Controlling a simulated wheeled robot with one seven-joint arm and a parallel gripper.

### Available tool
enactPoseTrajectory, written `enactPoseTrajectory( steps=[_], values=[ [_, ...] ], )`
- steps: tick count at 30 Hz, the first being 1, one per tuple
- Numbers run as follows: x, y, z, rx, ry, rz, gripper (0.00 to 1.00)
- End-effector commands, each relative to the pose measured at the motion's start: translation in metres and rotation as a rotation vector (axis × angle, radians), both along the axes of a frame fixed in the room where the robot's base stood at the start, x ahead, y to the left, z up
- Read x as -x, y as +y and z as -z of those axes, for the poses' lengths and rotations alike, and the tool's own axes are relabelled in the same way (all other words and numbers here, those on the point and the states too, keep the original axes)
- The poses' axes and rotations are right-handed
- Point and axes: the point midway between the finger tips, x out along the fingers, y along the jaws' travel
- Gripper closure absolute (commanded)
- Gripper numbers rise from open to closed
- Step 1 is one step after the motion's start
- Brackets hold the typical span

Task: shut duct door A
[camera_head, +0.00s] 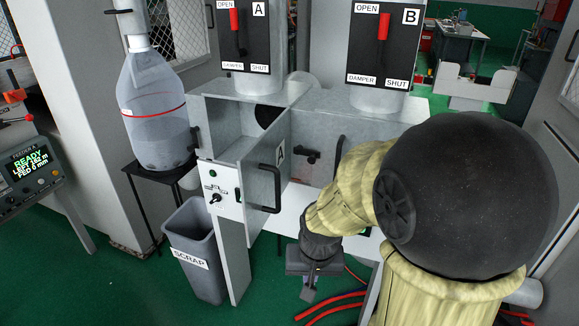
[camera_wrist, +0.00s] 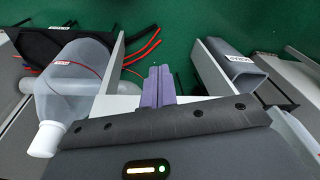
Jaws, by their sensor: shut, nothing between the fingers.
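Duct door A (camera_head: 259,178), a grey metal panel lettered A with a black bar handle (camera_head: 278,186), stands swung open from the metal duct box. Behind it the box interior shows, with a dark round opening (camera_head: 266,116). My gripper (camera_head: 309,293) points down in front of the duct, to the right of door A and lower than its handle, apart from it. In the wrist view its two purple fingers (camera_wrist: 158,86) are together with nothing between them. I cannot make out door A in the wrist view.
Damper panels A (camera_head: 258,48) and B (camera_head: 397,60) stand above the duct, both red levers up at OPEN. A grey scrap bin (camera_head: 191,250) stands left of the duct leg, near a large bottle (camera_head: 155,108) on a stand. Red hoses (camera_head: 335,308) lie on the green floor.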

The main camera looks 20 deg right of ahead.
Motion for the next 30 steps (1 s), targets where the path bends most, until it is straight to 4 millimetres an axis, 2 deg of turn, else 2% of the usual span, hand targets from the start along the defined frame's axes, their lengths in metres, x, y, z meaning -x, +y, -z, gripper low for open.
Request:
enactPoseTrajectory(
  steps=[1,21,26,30],
  values=[
    [-0.009,-0.003,-0.03,-0.017,0.013,0.07,1.0],
    [-0.105,-0.043,-0.217,-0.251,0.235,1.003,1.0],
    [-0.123,-0.051,-0.253,-0.294,0.289,1.186,1.0],
    [-0.131,-0.055,-0.266,-0.313,0.318,1.275,1.0]
  ],
)
